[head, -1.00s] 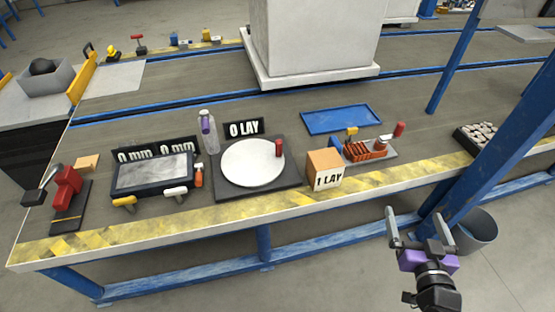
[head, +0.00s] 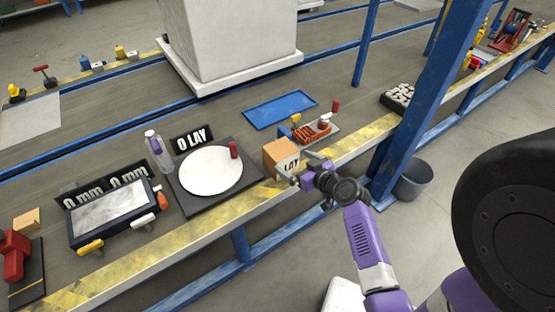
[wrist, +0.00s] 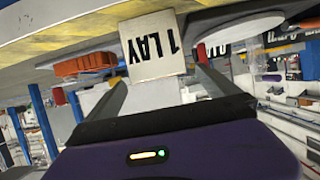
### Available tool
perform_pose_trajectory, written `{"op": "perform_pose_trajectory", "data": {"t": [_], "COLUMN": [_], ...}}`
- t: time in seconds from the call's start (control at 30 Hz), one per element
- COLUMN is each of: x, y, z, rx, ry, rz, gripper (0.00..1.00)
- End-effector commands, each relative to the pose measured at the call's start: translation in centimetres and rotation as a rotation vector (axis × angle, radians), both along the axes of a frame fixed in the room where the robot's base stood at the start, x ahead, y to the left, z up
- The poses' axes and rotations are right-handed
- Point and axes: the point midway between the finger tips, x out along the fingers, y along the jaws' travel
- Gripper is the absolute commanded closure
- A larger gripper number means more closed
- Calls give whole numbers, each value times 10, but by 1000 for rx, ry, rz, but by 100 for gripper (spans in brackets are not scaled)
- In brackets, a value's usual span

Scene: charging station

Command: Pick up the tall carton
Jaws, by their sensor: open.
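A tan box-like carton (head: 281,158) with a "1 LAY" panel on its front stands at the front edge of the bench, right of the white round plate. In the wrist view the carton (wrist: 153,47) appears upside down, straight ahead between my fingers. My gripper (head: 292,164) is open and empty, right in front of the carton. Its fingers (wrist: 161,75) point at the carton, one towards each side. I cannot tell whether the fingertips reach past its front face. The fingers partly cover the carton's lower front in the head view.
The white round plate (head: 211,171) on a dark base is left of the carton. An orange rack (head: 312,132) with a red-topped item is close behind right. A blue tray (head: 280,110) lies behind. A blue post (head: 425,100) stands to the right.

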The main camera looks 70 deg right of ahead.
Motion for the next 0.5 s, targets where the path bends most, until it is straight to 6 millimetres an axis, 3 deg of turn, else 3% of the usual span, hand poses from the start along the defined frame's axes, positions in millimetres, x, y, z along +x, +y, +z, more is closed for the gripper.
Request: {"op": "perform_pose_trajectory", "data": {"t": [0.2, 0.5], "x": [28, 46], "y": [-17, -30], "z": [-13, -22], "rx": [1, 0], "ry": [-2, -1], "rz": [-2, 0], "gripper": [0, 0]}}
